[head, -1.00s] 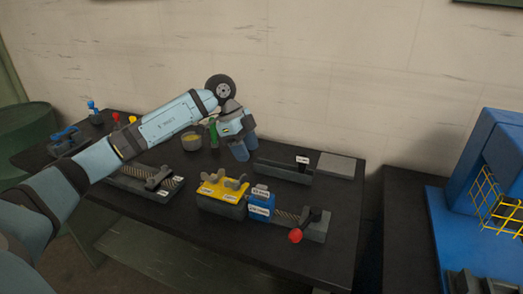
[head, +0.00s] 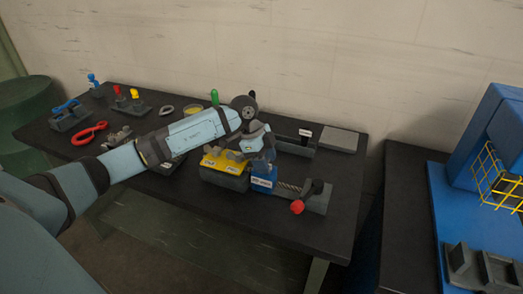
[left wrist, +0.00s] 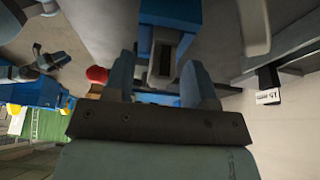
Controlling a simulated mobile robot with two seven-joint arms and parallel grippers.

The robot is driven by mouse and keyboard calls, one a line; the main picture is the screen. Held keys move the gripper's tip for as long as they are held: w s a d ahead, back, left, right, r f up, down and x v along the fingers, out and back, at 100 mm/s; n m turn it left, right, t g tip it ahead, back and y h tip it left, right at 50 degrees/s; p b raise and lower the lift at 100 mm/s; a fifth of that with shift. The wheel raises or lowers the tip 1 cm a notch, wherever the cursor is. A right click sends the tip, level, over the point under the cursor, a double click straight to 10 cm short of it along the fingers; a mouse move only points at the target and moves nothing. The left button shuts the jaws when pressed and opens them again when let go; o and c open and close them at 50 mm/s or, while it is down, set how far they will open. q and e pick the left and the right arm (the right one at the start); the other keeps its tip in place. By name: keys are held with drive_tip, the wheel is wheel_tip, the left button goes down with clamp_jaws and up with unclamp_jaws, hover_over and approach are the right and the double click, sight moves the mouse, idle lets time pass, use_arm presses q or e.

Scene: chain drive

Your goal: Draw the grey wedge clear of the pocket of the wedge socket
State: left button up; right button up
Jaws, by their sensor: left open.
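A blue block with a white label (head: 264,181), seemingly the wedge socket, stands at the front of the black table, beside a yellow-topped block. My left gripper (head: 266,158) is over it, pointing down, and hides its upper part. In the left wrist view the open fingers of my left gripper (left wrist: 162,85) are apart. A grey piece with a dark slot (left wrist: 161,62), perhaps the grey wedge, shows between them against the blue block (left wrist: 172,16). I cannot tell whether either finger touches it. My right gripper is not in view.
The yellow-topped block with grey wing pieces (head: 226,160) stands to the left. A grey vise with a red knob (head: 297,207) adjoins on the right. A dark open tray (head: 295,146) and a flat grey plate (head: 339,139) lie behind. The table's right front is clear.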

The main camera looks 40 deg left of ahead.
use_arm(q)
drive_tip(key=shift+f, duration=0.1)
clamp_jaws()
drive_tip(key=shift+r, duration=0.2)
drive_tip(key=shift+r+p, duration=0.65)
drive_tip(key=shift+p, duration=0.1)
drive_tip(key=shift+r+p, duration=1.1)
drive_tip(key=shift+r, duration=0.2)
drive_tip(key=shift+r+p, duration=1.95)
drive_tip(key=shift+r, duration=0.35)
drive_tip(key=shift+r+p, duration=1.8)
drive_tip(key=shift+r, duration=0.35)
